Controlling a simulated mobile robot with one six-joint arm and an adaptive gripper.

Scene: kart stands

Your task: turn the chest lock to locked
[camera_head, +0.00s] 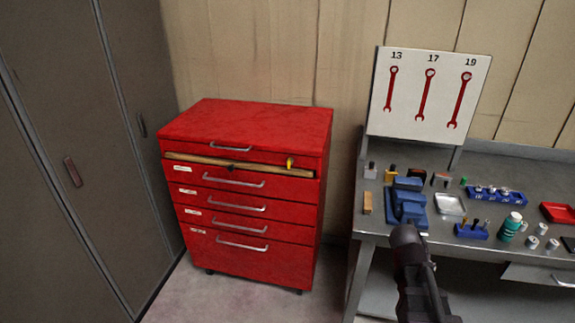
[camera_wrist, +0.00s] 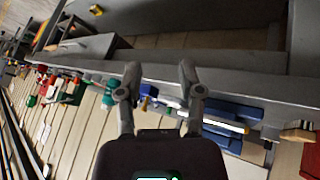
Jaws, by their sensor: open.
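The red tool chest (camera_head: 245,135) stands against the wall at left of centre in the head view. Its chest lock (camera_head: 290,162) is a small yellow piece at the upper right of the front; its exact turn is too small to read. A tan strip (camera_head: 225,164) runs along the front just below the top section, above the upper labelled drawer. My gripper (camera_wrist: 161,78) is open and empty in the wrist view, fingers spread over the bench area. In the head view my dark arm is at the bench's front, well right of the chest. The lock is not in the wrist view.
The grey workbench (camera_head: 475,252) at right holds a blue vise (camera_head: 408,207), a metal tray (camera_head: 449,204), a green bottle (camera_head: 510,227) and small parts. A wrench board (camera_head: 430,95) stands behind. Grey lockers (camera_head: 75,150) stand left. Floor (camera_head: 225,300) before the chest is clear.

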